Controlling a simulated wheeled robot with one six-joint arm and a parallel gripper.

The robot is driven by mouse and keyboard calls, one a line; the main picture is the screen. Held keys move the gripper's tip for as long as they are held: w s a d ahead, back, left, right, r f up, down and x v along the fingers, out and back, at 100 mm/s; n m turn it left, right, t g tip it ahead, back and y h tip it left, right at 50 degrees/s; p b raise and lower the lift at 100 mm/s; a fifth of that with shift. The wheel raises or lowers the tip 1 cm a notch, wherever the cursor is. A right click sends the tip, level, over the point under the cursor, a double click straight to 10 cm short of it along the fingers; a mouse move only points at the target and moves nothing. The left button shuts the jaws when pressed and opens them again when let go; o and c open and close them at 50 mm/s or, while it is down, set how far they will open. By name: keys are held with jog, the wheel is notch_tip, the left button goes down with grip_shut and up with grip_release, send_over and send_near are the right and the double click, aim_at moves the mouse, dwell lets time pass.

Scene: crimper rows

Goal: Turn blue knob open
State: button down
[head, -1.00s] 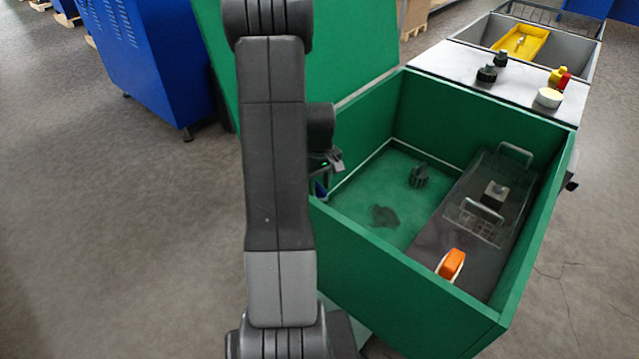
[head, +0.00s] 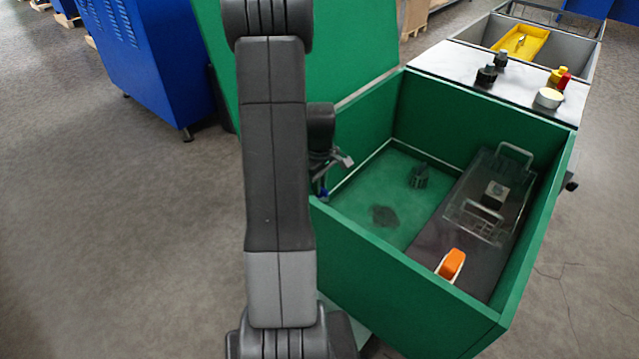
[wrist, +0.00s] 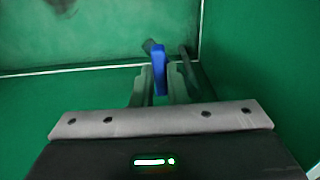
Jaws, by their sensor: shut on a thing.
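The blue knob (wrist: 159,68) shows in the wrist view as an upright blue bar, against the green wall of the box. My gripper (wrist: 160,82) is shut on it, with one finger on each side. In the head view only a small bit of the blue knob (head: 323,191) shows at the left wall of the green box, next to my gripper (head: 334,168). My arm hides most of that spot.
The green box (head: 410,258) has an orange-and-white knob (head: 451,264), a black knob (head: 419,175) and a clear basket (head: 480,222) in it. Behind it, a grey-topped counter (head: 455,65) carries several small parts. A blue cabinet (head: 150,65) stands at the back left.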

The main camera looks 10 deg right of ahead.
jog(key=c, duration=1.4)
grip_release()
jog(key=shift+c, duration=0.2)
notch_tip(320, 180, up, 14)
jog(key=p, duration=0.1)
jog(key=shift+p, duration=0.35)
jog(key=shift+f, duration=0.15)
notch_tip(320, 180, down, 14)
jog(key=shift+r+b, duration=0.15)
jog(key=shift+b, duration=0.75)
jog(key=shift+m, duration=0.5)
